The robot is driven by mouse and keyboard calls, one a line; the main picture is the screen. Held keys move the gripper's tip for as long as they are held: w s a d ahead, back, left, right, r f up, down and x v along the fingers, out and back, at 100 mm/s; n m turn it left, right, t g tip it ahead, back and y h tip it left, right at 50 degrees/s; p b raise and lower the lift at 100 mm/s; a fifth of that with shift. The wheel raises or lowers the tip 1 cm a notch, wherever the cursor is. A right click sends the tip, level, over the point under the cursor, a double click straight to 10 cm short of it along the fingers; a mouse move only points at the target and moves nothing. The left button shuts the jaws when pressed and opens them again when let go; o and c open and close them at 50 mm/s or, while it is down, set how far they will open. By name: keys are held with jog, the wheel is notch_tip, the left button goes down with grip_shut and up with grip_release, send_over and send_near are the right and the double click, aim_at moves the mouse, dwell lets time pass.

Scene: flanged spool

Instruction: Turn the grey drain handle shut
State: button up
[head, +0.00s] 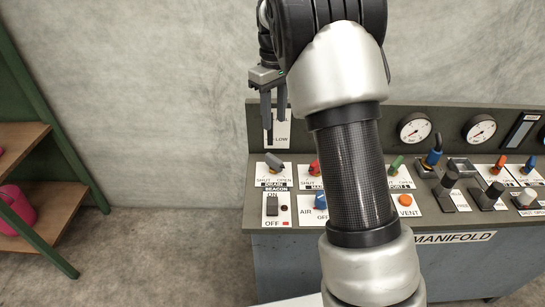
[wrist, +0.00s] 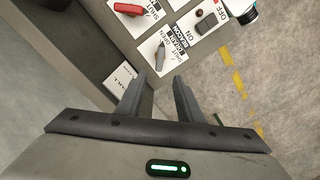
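The grey drain handle (head: 273,161) is a small lever on a white plate at the left end of the sloping panel. The plate reads SHUT on its left, OPEN on its right and DRAIN below. The lever sits aslant in the head view; I cannot tell its exact setting. In the wrist view the grey handle (wrist: 160,54) shows just beyond the gap between my fingertips. My gripper (head: 273,118) points down above and behind the handle. In the wrist view my gripper (wrist: 160,77) is open, with nothing between its fingers, apart from the handle.
A red handle (head: 314,167) is right of the drain handle, partly behind my arm. A beacon switch (head: 272,205) and blue AIR knob (head: 321,201) are in front. Gauges (head: 414,129) and more levers stand farther right. Shelves (head: 32,195) are at left, with clear floor between.

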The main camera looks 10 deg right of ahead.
aim_at(274, 157)
notch_tip(274, 157, down, 16)
jog(key=shift+f+b, duration=0.1)
jog(key=shift+b, duration=0.55)
grip_shut()
